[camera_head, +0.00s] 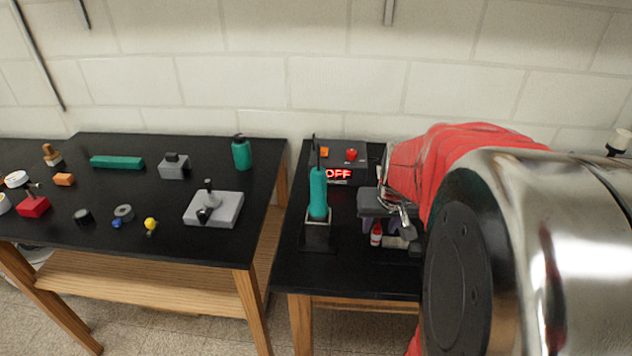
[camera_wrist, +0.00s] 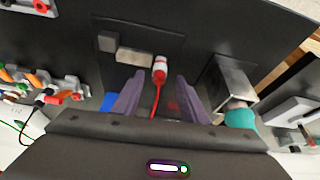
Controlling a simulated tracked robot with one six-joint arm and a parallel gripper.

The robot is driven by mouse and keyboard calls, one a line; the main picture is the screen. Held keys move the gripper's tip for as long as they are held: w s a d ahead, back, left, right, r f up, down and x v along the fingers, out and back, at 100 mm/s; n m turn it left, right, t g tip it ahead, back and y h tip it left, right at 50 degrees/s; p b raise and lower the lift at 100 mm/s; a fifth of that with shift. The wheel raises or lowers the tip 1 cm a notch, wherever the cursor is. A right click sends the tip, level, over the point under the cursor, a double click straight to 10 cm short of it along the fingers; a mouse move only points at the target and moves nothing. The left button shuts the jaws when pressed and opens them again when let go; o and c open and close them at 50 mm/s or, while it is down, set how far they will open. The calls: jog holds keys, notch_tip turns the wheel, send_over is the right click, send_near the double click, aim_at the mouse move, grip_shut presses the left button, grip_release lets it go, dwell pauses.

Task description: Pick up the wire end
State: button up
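The wire end, a white and red plug with a red wire (camera_wrist: 159,69), lies on the black surface in the wrist view. It also shows in the head view as a small red and white piece (camera_head: 376,235). My gripper (camera_wrist: 161,82) is open, with its two purple fingers on either side of the plug and wire. Gaps show on both sides of it. The height of the fingers above the table is hard to tell. In the head view my gripper (camera_head: 381,224) is over the right table, partly hidden by my arm.
A teal-handled tool (camera_head: 318,193) stands in a metal holder left of my gripper. A box with a red OFF display (camera_head: 339,174) is behind it. A small metal block (camera_wrist: 134,57) lies beside the plug. The left table (camera_head: 130,220) carries several parts.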

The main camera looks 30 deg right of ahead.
aim_at(378, 229)
jog(key=shift+x, duration=1.9)
jog(key=shift+c, duration=0.5)
grip_shut()
